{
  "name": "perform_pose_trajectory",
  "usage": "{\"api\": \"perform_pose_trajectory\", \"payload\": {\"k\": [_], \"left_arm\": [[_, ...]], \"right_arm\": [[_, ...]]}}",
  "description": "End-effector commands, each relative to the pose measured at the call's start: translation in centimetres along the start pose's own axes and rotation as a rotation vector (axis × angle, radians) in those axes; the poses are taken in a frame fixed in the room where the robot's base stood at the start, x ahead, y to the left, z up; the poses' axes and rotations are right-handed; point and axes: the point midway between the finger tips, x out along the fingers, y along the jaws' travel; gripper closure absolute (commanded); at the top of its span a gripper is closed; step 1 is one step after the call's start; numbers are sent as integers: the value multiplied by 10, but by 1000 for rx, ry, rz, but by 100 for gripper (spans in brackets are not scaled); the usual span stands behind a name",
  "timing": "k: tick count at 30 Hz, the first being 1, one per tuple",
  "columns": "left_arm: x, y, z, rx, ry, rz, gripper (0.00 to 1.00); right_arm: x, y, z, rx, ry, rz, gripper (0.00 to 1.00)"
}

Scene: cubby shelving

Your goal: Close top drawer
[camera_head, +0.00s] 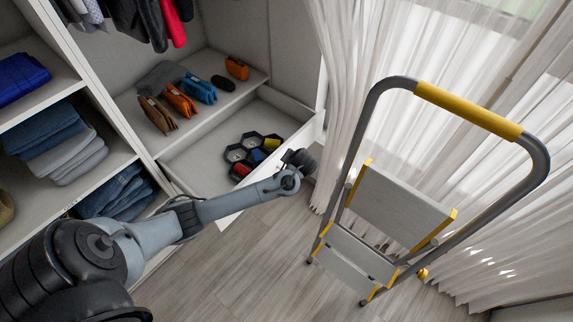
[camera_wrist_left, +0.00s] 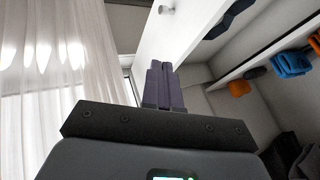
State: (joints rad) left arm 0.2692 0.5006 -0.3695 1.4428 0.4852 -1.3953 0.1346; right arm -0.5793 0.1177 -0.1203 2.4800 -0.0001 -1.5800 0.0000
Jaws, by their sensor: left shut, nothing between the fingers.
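The top drawer (camera_head: 195,172) is white and pulled out, with its inside showing in the head view. Its front panel (camera_head: 229,217) is partly hidden by my left arm. In the left wrist view the front panel (camera_wrist_left: 183,36) runs up from the fingertips, with a round knob (camera_wrist_left: 165,10) on its outer face. My left gripper (camera_head: 303,160) is at the outer side of the drawer front, toward its right end. Its fingers (camera_wrist_left: 163,85) are shut and empty, close to the panel; I cannot tell whether they touch it. My right gripper is not in view.
Dark hexagonal organizers (camera_head: 247,151) with small coloured items lie in the drawer. Wallets and pouches (camera_head: 180,101) sit on the shelf above. A stepladder (camera_head: 398,205) stands to the right before white curtains (camera_head: 345,60). Folded clothes fill the left cubbies. Wooden floor (camera_head: 250,265) is clear in front.

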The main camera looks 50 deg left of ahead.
Motion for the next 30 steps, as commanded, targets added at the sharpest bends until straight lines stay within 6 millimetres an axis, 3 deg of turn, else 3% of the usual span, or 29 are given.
{"api": "perform_pose_trajectory", "payload": {"k": [17, 22, 30], "left_arm": [[97, 2, 3, -1, -4, 2, 100], [105, -20, 2, 0, -2, 0, 100], [112, -33, 1, 1, -2, 1, 100]], "right_arm": [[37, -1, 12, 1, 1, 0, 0], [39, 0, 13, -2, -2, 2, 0], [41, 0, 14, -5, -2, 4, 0]]}}
